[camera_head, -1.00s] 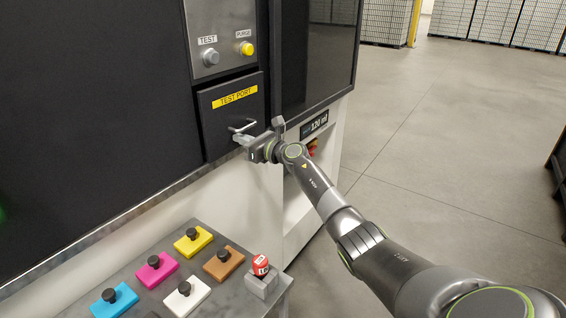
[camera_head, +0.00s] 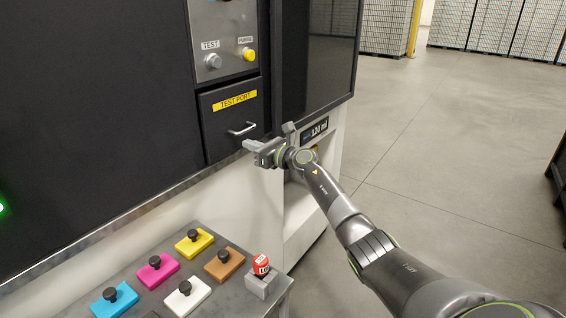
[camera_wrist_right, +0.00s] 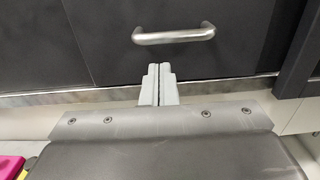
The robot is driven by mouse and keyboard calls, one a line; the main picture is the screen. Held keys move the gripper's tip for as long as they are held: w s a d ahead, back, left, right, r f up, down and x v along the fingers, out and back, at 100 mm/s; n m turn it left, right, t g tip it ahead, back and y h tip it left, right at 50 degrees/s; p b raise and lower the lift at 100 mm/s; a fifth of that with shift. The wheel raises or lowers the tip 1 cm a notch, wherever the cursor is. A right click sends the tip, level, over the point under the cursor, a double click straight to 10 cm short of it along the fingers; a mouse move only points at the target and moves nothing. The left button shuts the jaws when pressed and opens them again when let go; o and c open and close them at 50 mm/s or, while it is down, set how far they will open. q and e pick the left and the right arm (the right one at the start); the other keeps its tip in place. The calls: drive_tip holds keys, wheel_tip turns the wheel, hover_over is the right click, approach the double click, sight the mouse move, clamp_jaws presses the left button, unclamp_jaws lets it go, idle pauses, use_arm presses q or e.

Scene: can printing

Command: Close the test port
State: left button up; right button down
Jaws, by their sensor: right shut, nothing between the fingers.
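The test port (camera_head: 231,119) is a dark panel with a yellow "TEST PORT" label and a metal bar handle (camera_head: 242,129). Its front looks level with the dark machine face around it. My right gripper (camera_head: 248,145) is just below and in front of the handle, apart from it. In the right wrist view the two fingers (camera_wrist_right: 159,84) are together with nothing between them, and the handle (camera_wrist_right: 174,35) is beyond their tips. My left gripper is not in view.
Above the port are a grey TEST button (camera_head: 213,62) and a yellow PURGE button (camera_head: 249,55). Open floor (camera_head: 450,150) lies to the right.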

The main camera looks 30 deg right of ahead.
use_arm(q)
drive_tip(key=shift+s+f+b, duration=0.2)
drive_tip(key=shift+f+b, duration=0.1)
drive_tip(key=shift+b, duration=0.05)
use_arm(e)
drive_tip(key=v, duration=1)
